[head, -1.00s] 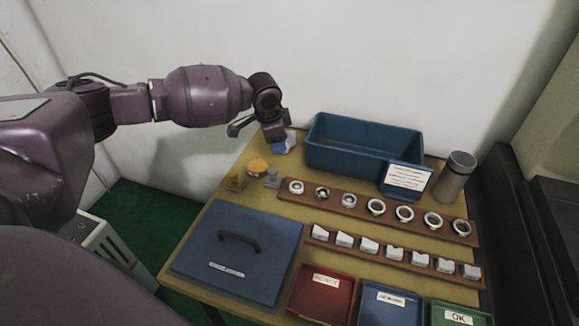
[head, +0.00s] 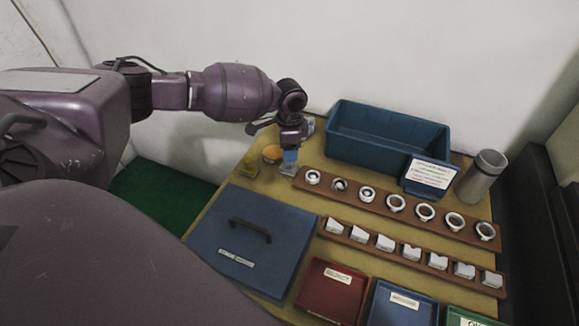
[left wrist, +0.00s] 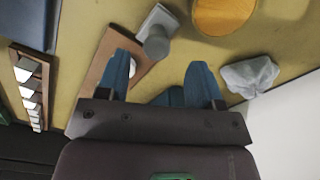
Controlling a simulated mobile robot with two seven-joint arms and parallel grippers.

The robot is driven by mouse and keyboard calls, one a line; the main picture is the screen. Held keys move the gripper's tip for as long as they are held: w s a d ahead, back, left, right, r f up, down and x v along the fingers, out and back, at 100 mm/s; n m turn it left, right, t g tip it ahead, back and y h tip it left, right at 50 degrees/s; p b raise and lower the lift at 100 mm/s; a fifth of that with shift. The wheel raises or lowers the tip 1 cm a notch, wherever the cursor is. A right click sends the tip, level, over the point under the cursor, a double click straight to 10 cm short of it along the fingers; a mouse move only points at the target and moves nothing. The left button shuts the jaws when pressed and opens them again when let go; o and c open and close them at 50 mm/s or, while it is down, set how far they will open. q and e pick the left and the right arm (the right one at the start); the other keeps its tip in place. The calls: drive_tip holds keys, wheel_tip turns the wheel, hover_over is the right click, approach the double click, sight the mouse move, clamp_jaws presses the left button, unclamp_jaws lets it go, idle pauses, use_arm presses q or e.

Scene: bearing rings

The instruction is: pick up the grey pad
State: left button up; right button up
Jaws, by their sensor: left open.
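The grey pad (left wrist: 158,20) is a small flat square with a round knob, lying on the yellow table. In the left wrist view it lies just beyond the gap between my fingers. In the head view the pad (head: 287,171) shows partly under my left gripper (head: 290,157), whose blue fingertips point down at it. In the left wrist view my left gripper (left wrist: 160,77) is open, its blue fingers apart with nothing held between them. Whether a finger touches the pad cannot be told. My right gripper is not in view.
A wooden rack of rings (head: 377,205) starts close beside the pad. An orange round piece (head: 271,153), a yellow piece (head: 249,168) and a crumpled grey cloth (left wrist: 250,75) lie nearby. A blue bin (head: 386,160) stands behind; a blue lidded box (head: 225,225) is in front.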

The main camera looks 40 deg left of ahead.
sight(289, 164)
use_arm(q)
drive_tip(key=f, duration=0.2)
drive_tip(key=f+b, duration=0.1)
drive_tip(key=f, duration=0.1)
drive_tip(key=shift+s+f, duration=0.2)
drive_tip(key=shift+f, duration=0.2)
drive_tip(key=shift+r, duration=0.1)
drive_tip(key=shift+c, duration=0.5)
drive_tip(key=c, duration=0.9)
drive_tip(key=shift+r, duration=0.1)
